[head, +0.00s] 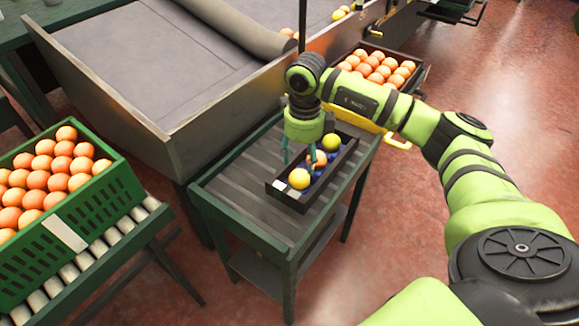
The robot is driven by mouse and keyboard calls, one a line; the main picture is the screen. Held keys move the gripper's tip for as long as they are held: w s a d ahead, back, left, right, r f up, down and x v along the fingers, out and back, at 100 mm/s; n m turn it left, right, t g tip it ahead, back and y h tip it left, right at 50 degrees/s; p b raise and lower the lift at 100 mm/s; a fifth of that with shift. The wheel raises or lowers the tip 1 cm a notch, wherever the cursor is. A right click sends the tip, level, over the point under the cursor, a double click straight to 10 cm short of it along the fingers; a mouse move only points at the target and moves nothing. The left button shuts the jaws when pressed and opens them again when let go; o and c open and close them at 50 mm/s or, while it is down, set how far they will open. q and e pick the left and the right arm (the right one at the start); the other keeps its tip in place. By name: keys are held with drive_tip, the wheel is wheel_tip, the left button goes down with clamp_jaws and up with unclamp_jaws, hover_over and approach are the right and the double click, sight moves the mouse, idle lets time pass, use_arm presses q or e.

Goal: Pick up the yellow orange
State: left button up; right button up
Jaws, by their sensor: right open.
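A dark narrow tray (341,168) stands on a small green-framed roller table in the head view. In it lie a yellow orange (299,179) at the near end, an orange one (318,159) in the middle and another yellow orange (331,142) at the far end. My right gripper (298,164) points down over the tray, just above and behind the near yellow orange. Its fingers are apart and it holds nothing. I cannot tell whether a finger touches the fruit. My left gripper is not in view.
A green crate (107,196) full of oranges stands on a roller stand at the left. Another crate of oranges (376,68) sits behind my right arm. A large metal-sided conveyor (150,60) borders the table at the back left. Rollers left of the tray are clear.

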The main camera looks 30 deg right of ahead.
sight(300, 173)
drive_tip(key=shift+s+f, duration=0.15)
drive_tip(key=shift+f, duration=0.35)
drive_tip(key=f, duration=0.5)
drive_tip(key=shift+a+f, duration=0.2)
drive_tip(key=shift+a, duration=0.1)
drive_tip(key=c, duration=0.8)
